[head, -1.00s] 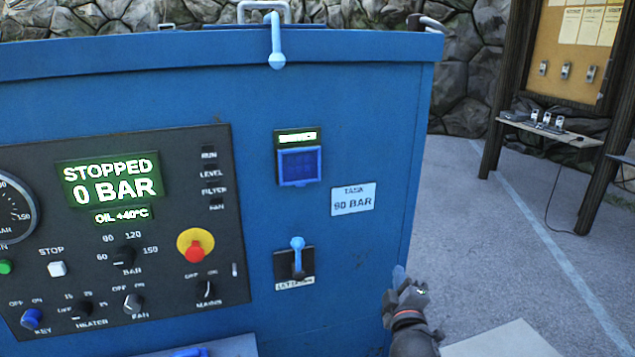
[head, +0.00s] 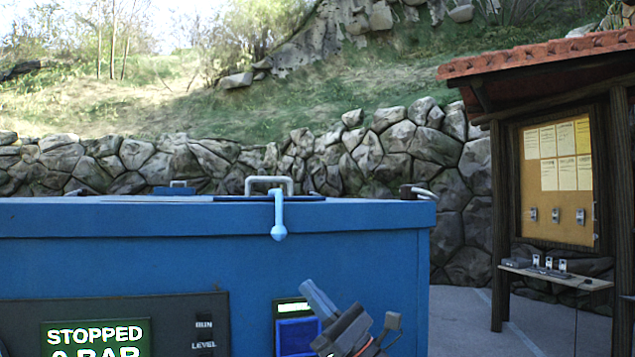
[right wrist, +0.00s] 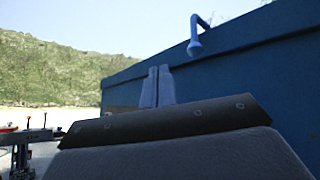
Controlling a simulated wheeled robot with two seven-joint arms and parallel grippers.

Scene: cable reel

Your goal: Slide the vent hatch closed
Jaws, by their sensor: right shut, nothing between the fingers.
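The blue cabinet (head: 130,255) fills the lower left of the head view. Its top is seen almost edge-on, with a pale grey bar handle (head: 268,180) and a thin flat panel edge (head: 270,198) there. This may be the vent hatch; I cannot tell how far open it is. A light-blue lever with a round knob (head: 278,215) hangs over the front edge; it also shows in the right wrist view (right wrist: 196,40). My right gripper (head: 318,298) is shut and empty, pointing up in front of the cabinet, below the lever and apart from it. My left gripper is not in view.
A small blue handle (head: 175,188) stands on the cabinet top at the left. The control panel (head: 205,320) and a small blue-framed window (head: 296,332) are on the front. A roofed notice board (head: 555,180) and shelf stand at the right. A stone wall (head: 225,165) is behind.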

